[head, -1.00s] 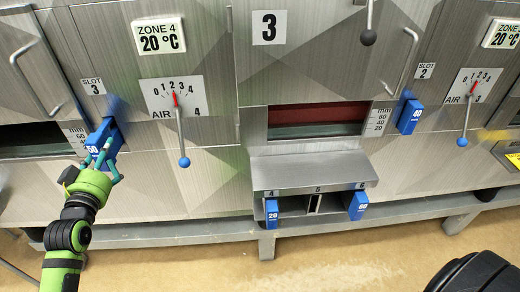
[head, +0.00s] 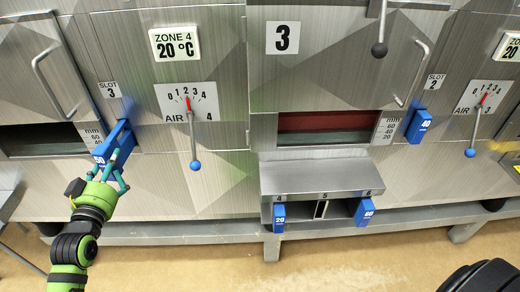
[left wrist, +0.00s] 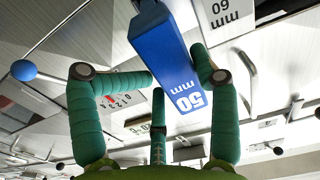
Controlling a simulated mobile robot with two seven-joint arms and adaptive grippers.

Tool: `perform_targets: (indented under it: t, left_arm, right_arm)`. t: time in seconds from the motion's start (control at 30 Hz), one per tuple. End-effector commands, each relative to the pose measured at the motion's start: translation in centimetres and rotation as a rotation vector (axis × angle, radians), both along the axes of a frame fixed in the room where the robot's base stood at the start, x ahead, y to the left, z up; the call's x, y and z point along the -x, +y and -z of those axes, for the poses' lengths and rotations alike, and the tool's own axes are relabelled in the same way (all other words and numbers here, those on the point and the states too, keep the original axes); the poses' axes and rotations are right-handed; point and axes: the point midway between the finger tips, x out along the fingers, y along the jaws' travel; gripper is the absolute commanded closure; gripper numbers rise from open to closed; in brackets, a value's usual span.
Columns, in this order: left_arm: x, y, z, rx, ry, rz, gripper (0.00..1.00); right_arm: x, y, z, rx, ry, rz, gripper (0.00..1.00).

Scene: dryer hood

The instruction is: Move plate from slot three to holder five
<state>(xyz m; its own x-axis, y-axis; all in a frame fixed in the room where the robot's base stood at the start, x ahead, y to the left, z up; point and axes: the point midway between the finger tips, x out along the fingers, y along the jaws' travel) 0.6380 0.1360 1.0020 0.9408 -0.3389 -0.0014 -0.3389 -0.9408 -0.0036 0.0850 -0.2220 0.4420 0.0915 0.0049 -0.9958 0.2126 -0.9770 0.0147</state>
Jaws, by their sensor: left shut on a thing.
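The blue 50 mm plate (head: 116,142) sticks out of the panel under the SLOT 3 label (head: 110,90), tilted in the picture. My left gripper (head: 107,168) is shut on its outer end. In the left wrist view, the plate (left wrist: 168,55) lies between the green fingers (left wrist: 177,75), its "50 mm" end facing me. I cannot tell how much of it is still in the slot. The holder shelf (head: 315,178) is at lower centre. Holder five (head: 321,209) is its middle place, with a narrow pale-edged divider and no blue plate visible. My right gripper is out of view.
A blue 20 plate (head: 279,217) is in holder four and a blue 60 plate (head: 365,211) in holder six. A blue 40 plate (head: 418,125) is at slot 2. The blue-knobbed air lever (head: 195,165) hangs between slot three and the shelf.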

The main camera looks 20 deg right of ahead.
Motion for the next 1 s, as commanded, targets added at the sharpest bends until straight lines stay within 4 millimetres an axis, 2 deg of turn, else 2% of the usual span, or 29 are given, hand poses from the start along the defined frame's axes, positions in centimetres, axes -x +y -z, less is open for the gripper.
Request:
perform_targets:
  t: [1.0]
  left_arm:
    - [2.9, 1.1, -0.3, 0.003, -0.005, 0.0, 0.97]
  right_arm:
    - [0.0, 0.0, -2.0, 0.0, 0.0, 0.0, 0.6]
